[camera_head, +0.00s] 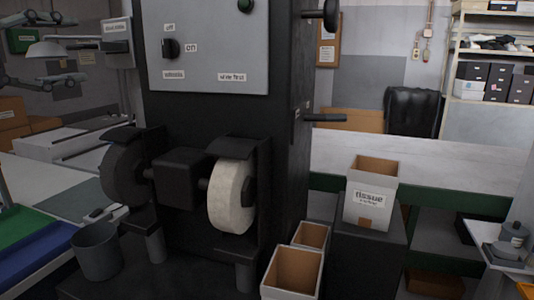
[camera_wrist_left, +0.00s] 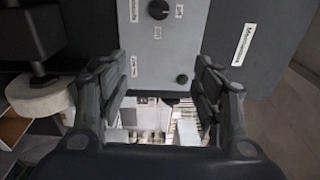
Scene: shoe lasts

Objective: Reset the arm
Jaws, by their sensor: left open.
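My left gripper (camera_head: 50,48) comes in from the left edge in the head view, with its two dark grey fingers spread apart. In the left wrist view the left gripper (camera_wrist_left: 160,92) has its fingers wide apart with nothing between them. Behind the fingers is a grey control panel (camera_wrist_left: 195,50) with a black knob and labels. In the head view this control panel (camera_head: 215,45) sits on the front of a dark machine column, to the right of the gripper and apart from it. My right gripper is not in view.
A machine with a pale wheel (camera_head: 232,195) and a dark wheel (camera_head: 124,175) stands in front. A grey bucket (camera_head: 97,252) is at lower left. Stocked shelves (camera_head: 452,60) are at far right.

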